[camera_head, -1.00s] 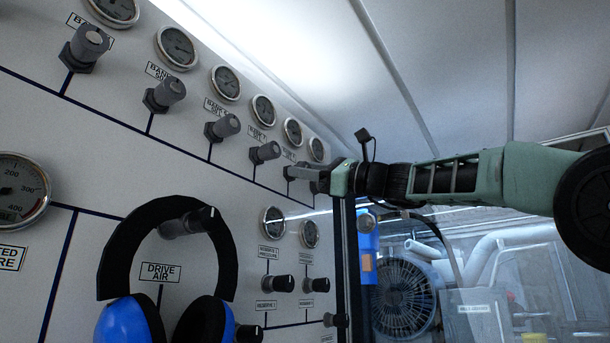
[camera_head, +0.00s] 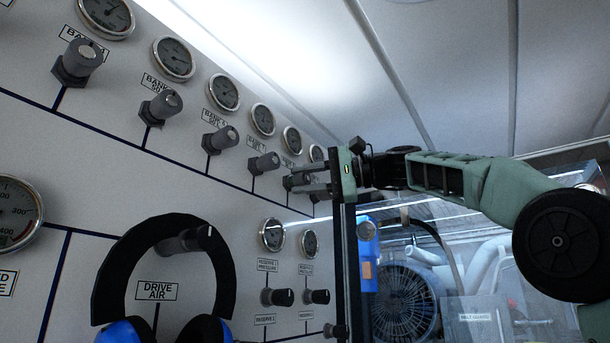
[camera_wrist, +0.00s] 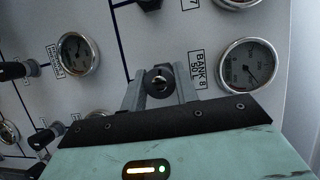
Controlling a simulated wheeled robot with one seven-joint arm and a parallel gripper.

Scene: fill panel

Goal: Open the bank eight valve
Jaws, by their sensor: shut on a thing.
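The bank eight valve is a dark round knob (camera_wrist: 160,82) beside the "BANK 8 50 L" label (camera_wrist: 197,70) in the wrist view. My gripper (camera_wrist: 160,90) has one finger on each side of this knob and is shut on it. In the head view, my gripper (camera_head: 310,184) reaches in from the right to the far end of the upper valve row. Its two fingers show one above the other there, and they and the gripper body largely hide the knob.
A bank gauge (camera_wrist: 248,66) sits beside the label. More grey valve knobs (camera_head: 220,139) and gauges (camera_head: 224,92) line the panel. Blue and black ear defenders (camera_head: 225,262) hang at lower left. Reserve knobs (camera_head: 278,297) stand below my gripper.

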